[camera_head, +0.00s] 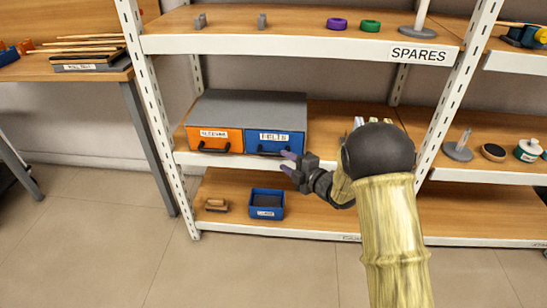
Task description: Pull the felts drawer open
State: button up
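A grey-topped drawer unit (250,106) sits on the middle shelf, with an orange drawer at left and a blue drawer at right. The blue drawer (274,141) has a white label that seems to read FELTS and a dark handle low on its front. Both drawers look shut. My gripper (285,160) is just in front of the blue drawer's lower right, close to the handle. Its fingers point left and appear spread apart; whether they touch the handle cannot be told. My arm hides part of the shelf to the right.
The orange drawer (213,140) is beside the blue one. The lower shelf holds a blue bin (267,204) and a wooden brush (216,205). The rack's white upright (158,130) stands to the left. The floor in front is clear.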

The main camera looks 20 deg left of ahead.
aim_at(276, 155)
jog(key=b+x, duration=0.1)
jog(key=x, duration=0.6)
jog(key=shift+b, duration=0.3)
grip_shut()
